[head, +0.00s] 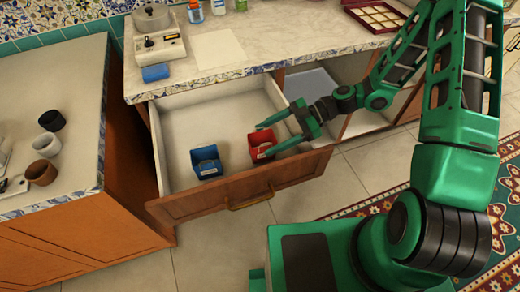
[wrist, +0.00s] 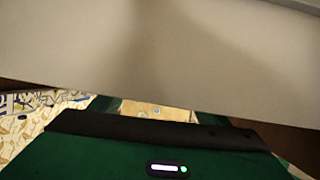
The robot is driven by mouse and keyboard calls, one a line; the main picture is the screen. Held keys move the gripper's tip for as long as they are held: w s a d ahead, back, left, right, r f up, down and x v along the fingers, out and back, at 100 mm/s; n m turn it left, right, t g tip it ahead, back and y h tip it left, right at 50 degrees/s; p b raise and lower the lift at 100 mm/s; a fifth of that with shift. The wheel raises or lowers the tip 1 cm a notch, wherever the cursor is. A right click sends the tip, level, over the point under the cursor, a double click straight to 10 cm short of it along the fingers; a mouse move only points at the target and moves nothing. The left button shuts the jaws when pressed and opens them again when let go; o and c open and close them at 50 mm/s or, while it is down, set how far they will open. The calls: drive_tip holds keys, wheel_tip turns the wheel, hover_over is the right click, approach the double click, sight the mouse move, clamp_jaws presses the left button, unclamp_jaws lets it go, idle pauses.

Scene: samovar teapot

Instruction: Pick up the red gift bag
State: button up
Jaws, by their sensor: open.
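The red gift bag (head: 258,158) stands in the open drawer (head: 175,130), towards its front and right, in the head view. It looks small and open at the top, with something pale at its mouth. My gripper (head: 263,140) is open, with its green fingers reaching in from the right over the drawer. One finger is at the bag's top and the other is a little behind it. I cannot tell whether they touch the bag. The wrist view shows my green gripper housing (wrist: 160,150) and a blurred pale surface; the bag does not show there.
A blue gift bag (head: 206,163) stands just left of the red one. The drawer front (head: 240,187) and side walls border the bags. The counter (head: 290,35) lies behind, and a side counter with several cups (head: 42,172) is at left.

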sight(259, 143)
drive_tip(key=x, duration=0.4)
drive_tip(key=shift+s+f, duration=0.1)
drive_tip(key=shift+c, duration=0.6)
drive_tip(key=c, duration=1)
